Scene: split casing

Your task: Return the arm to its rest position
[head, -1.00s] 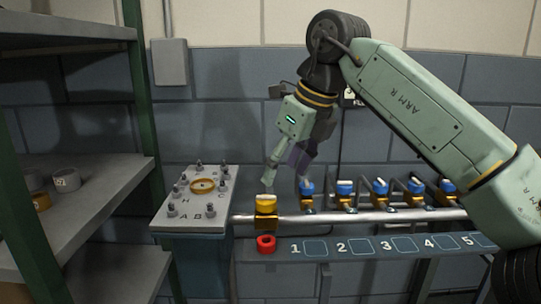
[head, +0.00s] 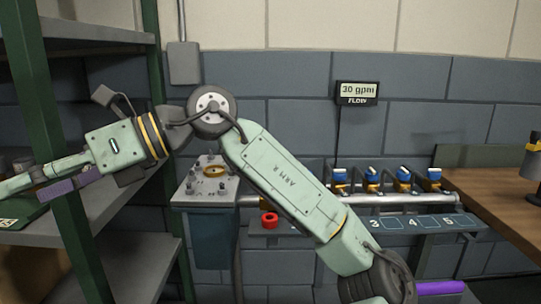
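My single arm reaches from the bottom right up to an elbow near the picture's middle, then bends down to the left. My gripper (head: 22,190) is at the far left, in front of the shelf rack and pointing left. Its pale green finger and its purple finger show with a narrow gap between them, and I see nothing held. The green fingertip is close to the left picture edge.
A rack with a green post (head: 62,150) and grey shelves stands around my gripper. Blue-topped valves (head: 404,175) line a pipe. A flow display (head: 357,93) reads 30 gpm. A wooden bench (head: 490,195) is at right.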

